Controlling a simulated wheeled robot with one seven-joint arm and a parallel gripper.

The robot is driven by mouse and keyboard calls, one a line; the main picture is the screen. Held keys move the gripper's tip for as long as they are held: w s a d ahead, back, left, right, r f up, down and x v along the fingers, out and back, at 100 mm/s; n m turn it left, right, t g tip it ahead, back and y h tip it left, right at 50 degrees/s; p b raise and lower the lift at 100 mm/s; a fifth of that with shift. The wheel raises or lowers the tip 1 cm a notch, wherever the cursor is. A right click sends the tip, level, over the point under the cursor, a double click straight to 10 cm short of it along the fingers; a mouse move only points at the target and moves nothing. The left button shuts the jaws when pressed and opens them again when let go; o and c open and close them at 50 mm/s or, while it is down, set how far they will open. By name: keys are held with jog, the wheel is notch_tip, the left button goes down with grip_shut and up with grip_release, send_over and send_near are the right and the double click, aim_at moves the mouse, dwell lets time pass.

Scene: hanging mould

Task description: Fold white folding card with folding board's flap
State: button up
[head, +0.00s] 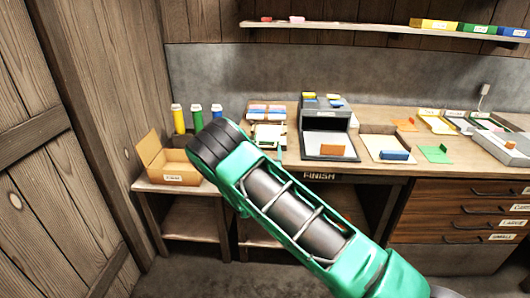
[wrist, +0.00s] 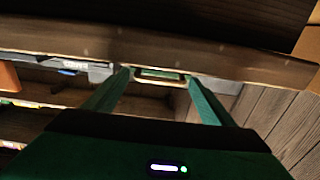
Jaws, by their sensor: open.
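My gripper (wrist: 161,76) is open in the wrist view, with its two green fingers apart and nothing clearly held. In the head view my own arm hides it. A pale board with a brown back panel (head: 388,146) lies on the bench right of centre, with a blue block on its front edge. It may be the folding board; I cannot be sure. A small white item (head: 268,134) near the bench's left end, just beyond my arm, may be the white folding card. In the wrist view, a pale-rimmed green item at the wooden edge shows between the fingertips.
A grey machine (head: 326,113) stands mid-bench, with an orange piece on its front plate. An open cardboard box (head: 168,165) and several coloured bottles stand left. A shelf (head: 350,27) runs above.

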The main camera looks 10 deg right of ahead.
jog(key=shift+w+d, duration=0.15)
jog(key=shift+w, duration=0.25)
jog(key=c, duration=1.2)
jog(key=shift+r, duration=0.1)
jog(key=shift+c, duration=0.2)
jog(key=shift+r, duration=0.1)
